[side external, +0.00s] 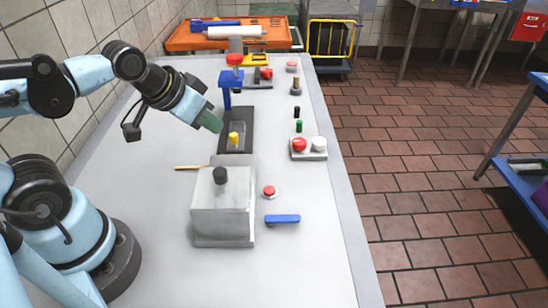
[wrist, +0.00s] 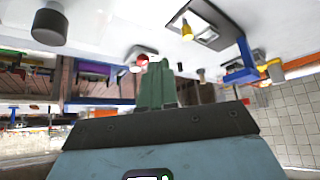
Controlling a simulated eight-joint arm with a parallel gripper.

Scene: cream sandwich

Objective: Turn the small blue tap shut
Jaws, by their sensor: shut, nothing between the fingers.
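A blue tap-like fixture (side external: 230,78) stands upright at the back of the dark base plate (side external: 248,125) on the bench; I cannot make out its handle or how far it is turned. It also shows in the wrist view as a blue shape (wrist: 243,62) at the upper right. My gripper (side external: 211,122), with green fingers, is shut and empty. It hangs above the bench, in front of and left of the blue fixture, apart from it. In the wrist view its fingers (wrist: 156,84) are together.
A red button (side external: 269,191), blue bar (side external: 283,219) and red-and-white button box (side external: 310,154) lie right. An orange tray (side external: 205,42) is behind. Open bench lies left.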

